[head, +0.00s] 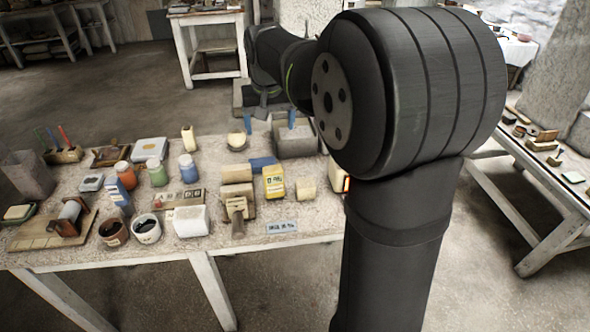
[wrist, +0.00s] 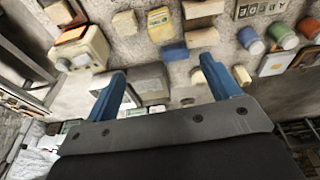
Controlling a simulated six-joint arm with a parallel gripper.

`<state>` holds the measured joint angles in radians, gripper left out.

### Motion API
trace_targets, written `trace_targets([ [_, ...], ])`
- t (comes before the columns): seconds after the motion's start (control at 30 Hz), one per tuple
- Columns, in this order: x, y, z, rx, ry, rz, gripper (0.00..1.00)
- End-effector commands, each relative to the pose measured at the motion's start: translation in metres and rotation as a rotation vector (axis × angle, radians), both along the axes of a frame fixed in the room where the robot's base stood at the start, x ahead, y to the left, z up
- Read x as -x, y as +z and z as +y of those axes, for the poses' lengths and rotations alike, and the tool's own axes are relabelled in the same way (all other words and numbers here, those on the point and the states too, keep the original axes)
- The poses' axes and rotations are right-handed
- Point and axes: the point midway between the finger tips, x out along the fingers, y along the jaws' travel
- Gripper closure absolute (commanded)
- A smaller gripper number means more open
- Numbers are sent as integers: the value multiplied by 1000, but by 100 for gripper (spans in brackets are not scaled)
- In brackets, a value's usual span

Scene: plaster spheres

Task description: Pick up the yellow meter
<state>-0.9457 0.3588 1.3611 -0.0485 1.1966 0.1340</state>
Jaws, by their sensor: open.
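The yellow meter (head: 274,182) stands on the near part of the cluttered table, between some beige blocks and a small cream block. It has a pale label and a dark lower end. It also shows in the wrist view (wrist: 160,22), near the top edge. My gripper (head: 269,120) has two blue fingers set wide apart, with nothing between them that I can see held. In the head view it is at the table's far side, beyond the meter. In the wrist view my gripper (wrist: 164,78) is apart from the meter.
A grey box (head: 297,141) is close to the fingers; a blue block (head: 262,163) lies behind the meter. A wooden-handled brush (head: 237,215) is at its left. A cream device (wrist: 80,50) stands nearby. Jars (head: 188,168) crowd the left. My arm hides the table's right end.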

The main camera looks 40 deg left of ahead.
Motion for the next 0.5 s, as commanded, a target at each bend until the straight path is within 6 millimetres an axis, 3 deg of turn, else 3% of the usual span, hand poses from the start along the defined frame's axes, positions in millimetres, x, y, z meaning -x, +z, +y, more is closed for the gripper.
trace_targets([
  [0.2, -35, -51, 30, 102, 31, 98, 18],
  [0.5, -55, -86, 44, 160, 56, 163, 18],
])
